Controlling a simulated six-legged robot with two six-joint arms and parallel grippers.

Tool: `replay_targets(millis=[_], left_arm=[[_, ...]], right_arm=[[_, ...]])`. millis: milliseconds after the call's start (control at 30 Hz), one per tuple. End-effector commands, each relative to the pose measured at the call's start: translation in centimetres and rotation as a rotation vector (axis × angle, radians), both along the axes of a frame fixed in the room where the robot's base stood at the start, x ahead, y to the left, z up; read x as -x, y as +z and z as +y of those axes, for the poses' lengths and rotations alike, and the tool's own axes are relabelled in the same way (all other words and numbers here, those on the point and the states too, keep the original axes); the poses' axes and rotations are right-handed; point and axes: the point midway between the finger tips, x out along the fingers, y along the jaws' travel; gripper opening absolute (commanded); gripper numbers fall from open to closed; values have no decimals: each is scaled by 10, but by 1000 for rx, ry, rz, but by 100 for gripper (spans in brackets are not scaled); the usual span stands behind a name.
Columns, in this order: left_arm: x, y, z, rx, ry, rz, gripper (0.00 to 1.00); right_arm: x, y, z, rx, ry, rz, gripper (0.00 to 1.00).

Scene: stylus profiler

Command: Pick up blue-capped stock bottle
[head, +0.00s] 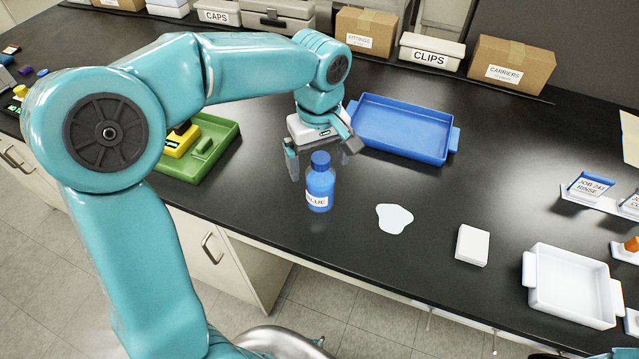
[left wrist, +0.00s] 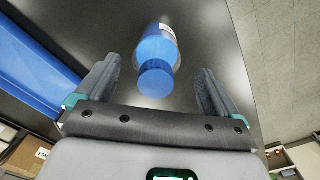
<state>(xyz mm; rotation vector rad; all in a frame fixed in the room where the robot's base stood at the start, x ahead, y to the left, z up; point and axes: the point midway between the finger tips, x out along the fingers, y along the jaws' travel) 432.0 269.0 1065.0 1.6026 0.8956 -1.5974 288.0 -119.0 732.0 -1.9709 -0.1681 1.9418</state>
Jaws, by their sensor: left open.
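The blue-capped stock bottle (head: 320,184) stands upright on the black bench, with a white label reading BLUE. My left gripper (head: 322,160) is open just behind and above it, its fingers pointing down toward the bench. In the left wrist view the bottle (left wrist: 157,55) lies between the two open fingers (left wrist: 158,88), with its cap nearest the palm. I see no finger closed on it. My right gripper is not in view.
A blue tray (head: 405,133) sits behind to the right, and a green tray (head: 222,152) with a yellow item to the left. A pale puddle (head: 394,218), white block (head: 472,245) and white tray (head: 567,312) lie to the right. The bench's front edge is close.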

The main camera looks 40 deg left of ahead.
Motion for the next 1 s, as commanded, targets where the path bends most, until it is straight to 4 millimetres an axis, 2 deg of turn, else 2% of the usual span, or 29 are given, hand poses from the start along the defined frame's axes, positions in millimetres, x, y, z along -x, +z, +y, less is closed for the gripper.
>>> replay_targets(millis=[133,400,433,467,500,700,1000], left_arm=[[-1,-21,0,0,0,4,95],[-2,-26,0,1,0,1,95],[-2,-26,0,1,0,1,92],[-2,-26,0,1,0,1,82],[-2,-26,0,1,0,1,69],[-2,-26,0,1,-1,1,5],[-2,-22,0,0,0,-2,5]], right_arm=[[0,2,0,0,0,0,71],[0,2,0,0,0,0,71],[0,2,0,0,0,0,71],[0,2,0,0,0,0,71],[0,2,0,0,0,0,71],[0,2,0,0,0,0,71],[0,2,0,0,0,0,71]])
